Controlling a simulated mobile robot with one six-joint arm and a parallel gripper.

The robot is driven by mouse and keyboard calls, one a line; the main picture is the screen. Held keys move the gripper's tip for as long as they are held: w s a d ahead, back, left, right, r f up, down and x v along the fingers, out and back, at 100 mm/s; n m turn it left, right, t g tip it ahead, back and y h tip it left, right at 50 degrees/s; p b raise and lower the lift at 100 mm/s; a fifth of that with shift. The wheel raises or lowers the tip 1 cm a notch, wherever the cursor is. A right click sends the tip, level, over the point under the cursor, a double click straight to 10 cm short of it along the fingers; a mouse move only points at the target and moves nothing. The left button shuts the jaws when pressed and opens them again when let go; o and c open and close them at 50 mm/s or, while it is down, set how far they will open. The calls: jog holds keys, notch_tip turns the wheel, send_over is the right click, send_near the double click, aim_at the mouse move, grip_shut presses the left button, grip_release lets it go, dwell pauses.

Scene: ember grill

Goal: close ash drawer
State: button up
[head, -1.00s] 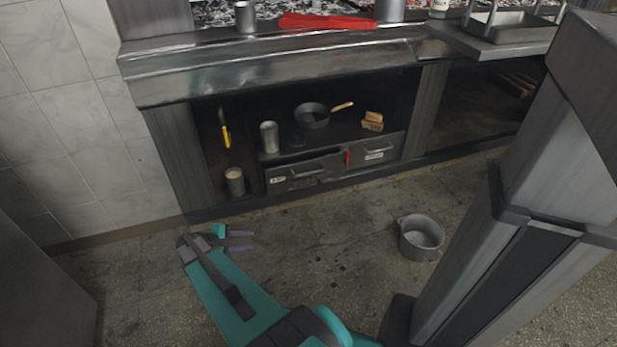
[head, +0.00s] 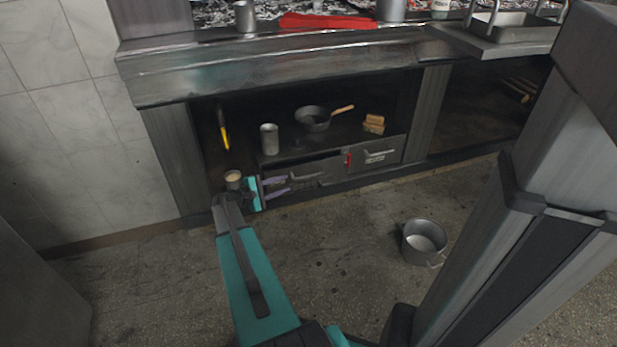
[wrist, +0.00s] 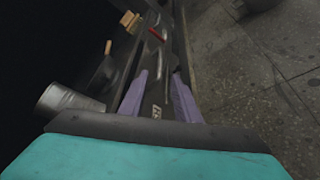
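The ash drawer (head: 325,170) is the left of two grey drawers under the shelf. A dark gap shows along its top, and it seems to stand out a little from its housing. My gripper (head: 287,186) is at the left part of its front, with the purple fingers pointing right along it. In the wrist view the two fingers (wrist: 160,76) are apart, with nothing clearly held between them. A small pale label (wrist: 156,111) shows between them. The fingers hide part of the drawer front and its handle, and contact cannot be told.
A cup (head: 233,180) is close left of my gripper. The right drawer (head: 377,155) is beside a red piece. A pot (head: 424,243) stands on otherwise clear floor.

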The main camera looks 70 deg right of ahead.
aim_at(305, 177)
jog(key=b+x, duration=0.2)
jog(key=x, duration=0.4)
jog(key=b+x, duration=0.2)
jog(key=x, duration=0.4)
jog(key=shift+a+f, duration=0.1)
jog(key=shift+f, duration=0.1)
jog(key=shift+x, duration=0.95)
jog(key=shift+r, duration=0.15)
grip_shut()
